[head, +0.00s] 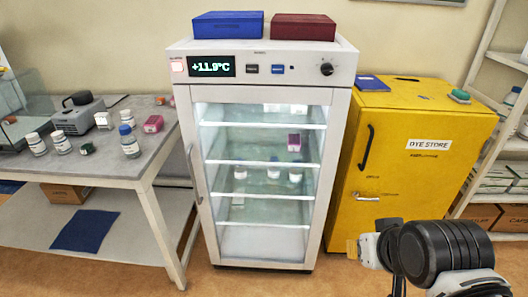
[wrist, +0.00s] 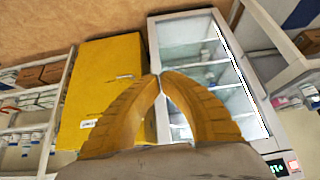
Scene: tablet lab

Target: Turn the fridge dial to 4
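The fridge (head: 343,160) stands in the middle of the head view with its glass door closed. Its dial (head: 327,69) is a small black round knob at the right of the white top panel. The dial's marks and setting are too small to read. The display (head: 211,66) on the same panel reads +11.9°C. My gripper (head: 352,249) is low at the right, in front of the yellow cabinet, well below and apart from the dial. In the wrist view its yellow fingers (wrist: 160,76) meet at the tips with nothing between them. The wrist view shows the fridge tilted and upside down.
A yellow dye store cabinet (head: 425,150) stands right of the fridge, with a blue book (head: 371,83) on top. Blue (head: 228,24) and dark red (head: 303,27) boxes lie on the fridge. A bench (head: 100,160) with bottles is left, shelves right. The floor in front is clear.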

